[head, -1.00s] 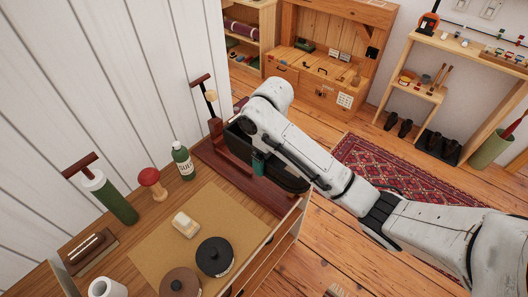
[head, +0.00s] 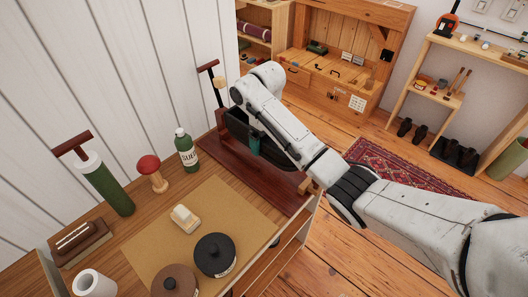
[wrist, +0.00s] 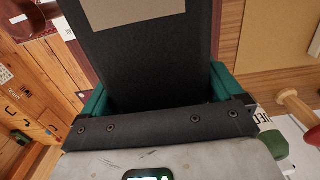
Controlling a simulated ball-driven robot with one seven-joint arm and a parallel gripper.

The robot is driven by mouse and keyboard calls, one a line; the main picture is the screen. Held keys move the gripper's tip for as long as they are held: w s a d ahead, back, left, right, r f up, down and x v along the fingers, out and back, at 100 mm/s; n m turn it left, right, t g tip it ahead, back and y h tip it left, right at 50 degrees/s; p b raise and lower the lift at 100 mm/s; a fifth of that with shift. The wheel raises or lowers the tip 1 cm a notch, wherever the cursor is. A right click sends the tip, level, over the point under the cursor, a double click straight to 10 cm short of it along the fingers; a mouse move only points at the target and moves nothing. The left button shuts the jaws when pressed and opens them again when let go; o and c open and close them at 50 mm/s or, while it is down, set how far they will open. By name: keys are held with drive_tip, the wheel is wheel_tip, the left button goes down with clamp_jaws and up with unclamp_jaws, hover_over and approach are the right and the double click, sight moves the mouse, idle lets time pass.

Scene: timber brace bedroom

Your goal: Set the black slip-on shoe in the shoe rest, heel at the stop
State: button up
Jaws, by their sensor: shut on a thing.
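The black slip-on shoe (head: 237,124) is on or just above the dark red wooden shoe rest (head: 255,187) at the back right of the bench. My arm hides much of it, so I cannot tell whether its heel touches the stop. My gripper (head: 257,146) is shut on the shoe, with a teal finger against its near side. In the wrist view, the shoe's dark surface (wrist: 145,55), bearing a tan patch, lies between the green finger pads of my gripper (wrist: 158,92).
On the bench stand a green bottle (head: 186,150), a red-topped wooden knob (head: 150,174), a green cylinder (head: 106,190), a cream block (head: 185,218) and a black round tin (head: 215,255). The bench's right edge is close to the rest. Open floor lies beyond.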

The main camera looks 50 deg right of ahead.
drive_tip(key=shift+w+d+f, duration=0.3)
drive_tip(key=shift+w+f, duration=0.25)
drive_tip(key=shift+f, duration=0.15)
drive_tip(key=shift+w+d+f, duration=0.3)
drive_tip(key=shift+w+f, duration=0.25)
drive_tip(key=shift+f, duration=0.1)
wheel_tip(320, 180, down, 3)
drive_tip(key=shift+r, duration=0.1)
drive_tip(key=shift+f, duration=0.7)
drive_tip(key=shift+s, duration=0.1)
drive_tip(key=o, duration=1)
drive_tip(key=shift+f, duration=0.1)
drive_tip(key=shift+o, duration=0.2)
wheel_tip(320, 180, up, 13)
drive_tip(key=shift+r+b, duration=0.2)
drive_tip(key=shift+b, duration=0.15)
